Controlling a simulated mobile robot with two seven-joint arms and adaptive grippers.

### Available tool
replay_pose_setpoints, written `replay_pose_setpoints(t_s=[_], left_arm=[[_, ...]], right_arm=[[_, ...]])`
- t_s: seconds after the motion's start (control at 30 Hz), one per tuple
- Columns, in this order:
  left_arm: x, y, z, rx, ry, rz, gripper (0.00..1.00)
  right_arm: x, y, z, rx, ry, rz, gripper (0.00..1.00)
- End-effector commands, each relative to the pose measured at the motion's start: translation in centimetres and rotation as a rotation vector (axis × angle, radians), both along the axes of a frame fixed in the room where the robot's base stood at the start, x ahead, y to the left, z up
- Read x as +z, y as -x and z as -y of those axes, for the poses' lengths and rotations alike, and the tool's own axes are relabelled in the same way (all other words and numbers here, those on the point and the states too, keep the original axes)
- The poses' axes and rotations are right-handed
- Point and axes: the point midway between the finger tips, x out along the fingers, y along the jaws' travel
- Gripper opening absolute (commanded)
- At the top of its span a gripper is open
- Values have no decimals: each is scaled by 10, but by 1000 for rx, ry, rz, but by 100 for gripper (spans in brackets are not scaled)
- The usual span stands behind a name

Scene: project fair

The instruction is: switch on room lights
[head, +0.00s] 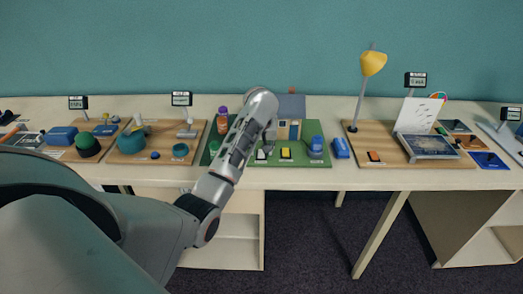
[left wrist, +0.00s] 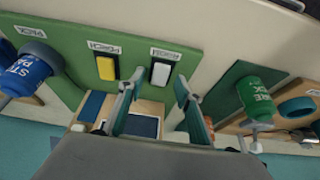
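A white rocker switch (head: 261,154) sits on the front of a green board with a small model house (head: 291,117). In the left wrist view the white switch (left wrist: 160,73) lies between and just beyond my fingertips, with a label beside it too blurred to read surely. A yellow switch (head: 286,153) is to its right; in the left wrist view the yellow switch (left wrist: 106,68) is to its left, labelled PORCH. My left gripper (head: 269,136) is over the board; in the left wrist view its two fingers are apart and empty (left wrist: 158,82). Contact with the switch is not visible. My right gripper is not in view.
A blue can-shaped part (head: 316,146) stands on the board's right. A purple-and-orange bottle (head: 222,120) stands to the left. A yellow lamp (head: 372,64) and other displays line the table.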

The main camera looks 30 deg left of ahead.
Motion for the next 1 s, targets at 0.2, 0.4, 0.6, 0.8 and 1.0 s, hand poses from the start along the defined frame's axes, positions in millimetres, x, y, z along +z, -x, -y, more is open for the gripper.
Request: replay_pose_setpoints(t_s=[0.2,0.4,0.6,0.8,1.0], left_arm=[[-8,-2,-2,-1,-1,-1,35],[-8,-2,-2,-1,-1,-1,30],[-8,-2,-2,-1,-1,-1,0],[-6,-4,-3,4,14,-21,0],[-5,-8,-5,4,74,-119,0]], right_arm=[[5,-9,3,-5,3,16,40],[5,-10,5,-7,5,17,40],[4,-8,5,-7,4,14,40],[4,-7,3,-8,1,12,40],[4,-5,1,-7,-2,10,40]])
